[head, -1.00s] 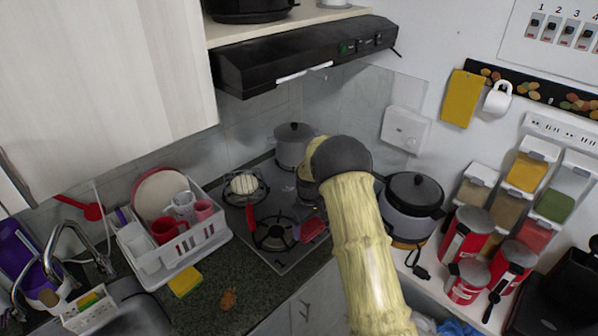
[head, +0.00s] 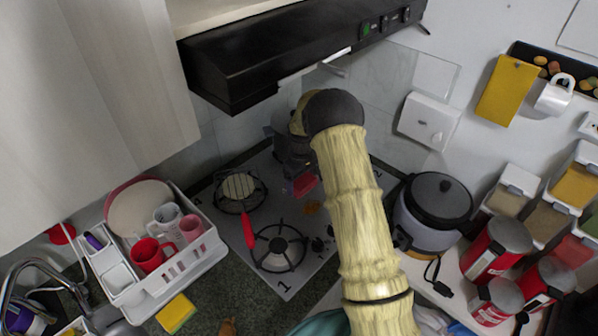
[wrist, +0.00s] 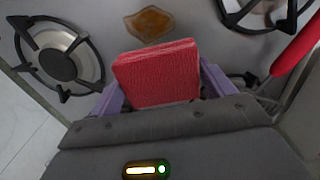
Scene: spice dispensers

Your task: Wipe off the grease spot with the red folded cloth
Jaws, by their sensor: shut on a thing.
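The red folded cloth (wrist: 157,75) is upright between the purple fingers of my gripper (wrist: 160,88), which is shut on it. In the head view the cloth (head: 303,185) shows as a small red patch over the stove, partly hidden by my gripper and wrist. An orange-brown grease spot (wrist: 150,24) lies on the grey stove top just beyond the cloth's edge in the wrist view. In the head view the spot (head: 312,208) lies to the right of and behind the front burner. I cannot tell whether the cloth touches the stove.
The front burner (head: 278,248) and a round wire grill (head: 238,190) with a red handle stand left of my arm. A rice cooker (head: 435,205) stands right. A dish rack (head: 165,245), yellow sponge (head: 176,314) and brown patch (head: 228,327) are left. The hood (head: 290,55) hangs above.

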